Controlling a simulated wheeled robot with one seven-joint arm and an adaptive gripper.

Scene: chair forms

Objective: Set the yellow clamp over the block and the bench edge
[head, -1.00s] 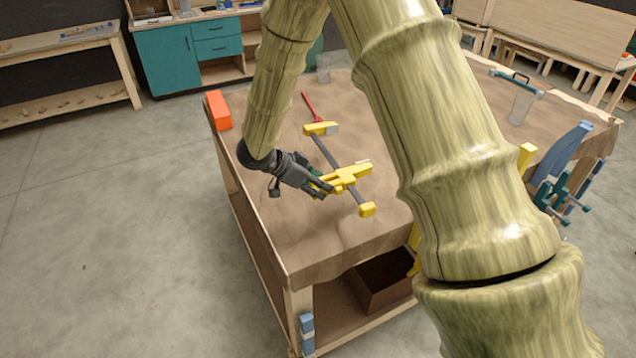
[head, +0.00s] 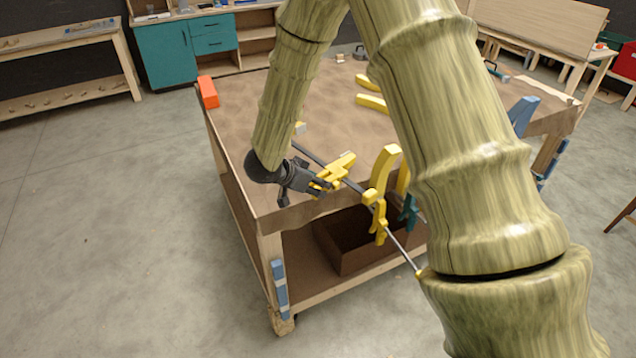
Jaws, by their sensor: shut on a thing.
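The yellow clamp (head: 340,169) has a long thin dark bar and a yellow sliding head. My gripper (head: 324,183) is shut on it at the yellow head, close to the bench's near edge. The bar slants from above the bench top down to the lower right, past the edge. An orange block (head: 208,92) sits at the far left edge of the bench (head: 240,133), well apart from my gripper and the clamp.
Other yellow clamps (head: 382,178) and a teal one (head: 410,212) are at the near bench edge, where the bar passes them. Curved yellow pieces (head: 371,103) lie on the top. A brown box (head: 345,250) stands on the lower shelf. Left floor is clear.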

